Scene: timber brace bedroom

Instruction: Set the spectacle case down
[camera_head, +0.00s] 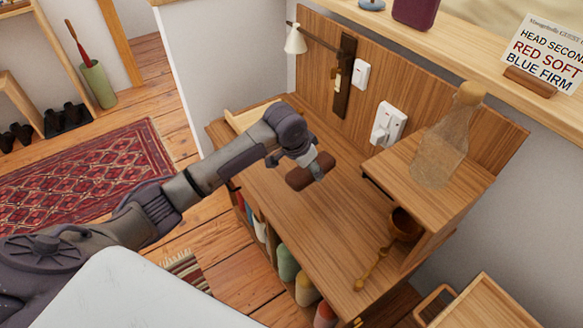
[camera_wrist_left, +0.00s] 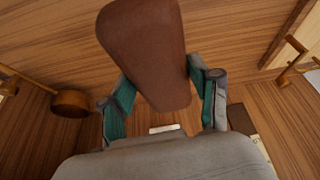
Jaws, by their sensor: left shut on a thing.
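The spectacle case (camera_wrist_left: 150,55) is a brown, rounded, oblong case held between the two fingers of my left gripper (camera_wrist_left: 160,88) in the left wrist view. In the head view the case (camera_head: 299,179) shows as a small brown block at the end of my left arm, with the gripper (camera_head: 313,168) shut on it. It is over the wooden desk top (camera_head: 290,215); I cannot tell whether it touches the wood. My right gripper is not in view.
A raised wooden shelf (camera_head: 405,195) at the right bears a glass bottle (camera_head: 440,145). A brown cup (camera_head: 405,224) and a wooden beaded item (camera_head: 371,270) are on the desk near the shelf. A lamp (camera_head: 296,40) hangs from the back panel. The desk's middle is clear.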

